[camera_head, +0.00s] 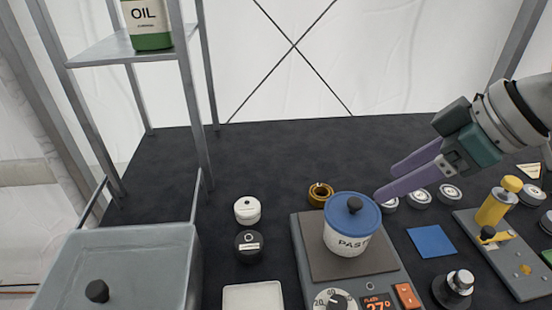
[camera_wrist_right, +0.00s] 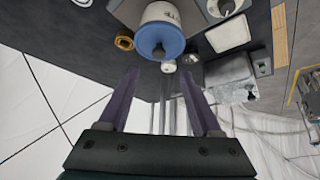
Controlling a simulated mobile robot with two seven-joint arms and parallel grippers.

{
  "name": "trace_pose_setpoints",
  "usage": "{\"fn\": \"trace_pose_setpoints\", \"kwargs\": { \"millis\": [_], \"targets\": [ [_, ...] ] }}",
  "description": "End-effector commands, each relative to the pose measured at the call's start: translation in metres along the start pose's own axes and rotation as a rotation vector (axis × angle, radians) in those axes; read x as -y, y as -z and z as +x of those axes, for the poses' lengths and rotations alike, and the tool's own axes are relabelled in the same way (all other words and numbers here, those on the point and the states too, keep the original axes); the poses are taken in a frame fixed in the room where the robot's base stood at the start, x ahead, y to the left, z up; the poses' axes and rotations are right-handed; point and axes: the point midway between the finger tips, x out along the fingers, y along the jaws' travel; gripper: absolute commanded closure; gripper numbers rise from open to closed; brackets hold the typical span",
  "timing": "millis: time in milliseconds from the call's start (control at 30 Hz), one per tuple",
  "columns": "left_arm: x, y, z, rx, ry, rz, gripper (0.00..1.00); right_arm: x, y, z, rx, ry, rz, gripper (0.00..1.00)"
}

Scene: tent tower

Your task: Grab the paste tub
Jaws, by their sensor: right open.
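The paste tub (camera_head: 348,243) is a white tub with a blue lid and a dark knob, marked "PAST…" on its side. It stands upright on the brown top plate of a grey hot plate (camera_head: 297,250). My right gripper (camera_head: 384,183) has purple fingers and comes in from the right, open, just right of the lid and a little above it. In the right wrist view the tub (camera_wrist_right: 160,36) shows beyond the open fingertips (camera_wrist_right: 162,78), with nothing between the fingers. My left gripper is not in view.
A brass ring (camera_head: 320,194) sits behind the tub. White and black small jars (camera_head: 247,210) stand to the left. Several metal-rimmed discs, a blue square (camera_head: 432,241) and a yellow-handled press (camera_head: 495,205) lie to the right. A grey lidded box (camera_head: 120,265) and a shelf with an oil can (camera_head: 147,22) are left.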

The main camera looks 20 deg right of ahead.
Motion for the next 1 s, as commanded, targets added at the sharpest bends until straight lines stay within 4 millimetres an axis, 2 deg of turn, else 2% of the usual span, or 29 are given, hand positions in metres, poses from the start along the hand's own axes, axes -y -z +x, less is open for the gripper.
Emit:
{"fn": "trace_pose_setpoints", "kwargs": {
  "millis": [133,367,633,767,1000],
  "targets": [
    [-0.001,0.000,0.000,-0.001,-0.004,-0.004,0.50,0.001,0.001,0.022,-0.002,0.003,0.002,0.34],
    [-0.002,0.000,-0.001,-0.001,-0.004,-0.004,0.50,0.001,0.001,0.040,0.000,0.003,0.001,0.34],
    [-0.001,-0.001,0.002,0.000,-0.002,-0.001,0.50,-0.002,-0.002,0.077,0.000,0.003,0.000,0.34],
    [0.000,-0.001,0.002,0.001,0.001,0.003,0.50,-0.002,-0.002,0.085,0.002,0.003,-0.003,0.34],
    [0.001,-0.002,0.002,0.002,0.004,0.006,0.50,-0.002,-0.003,0.085,0.002,0.003,-0.004,0.35]
  ]
}}
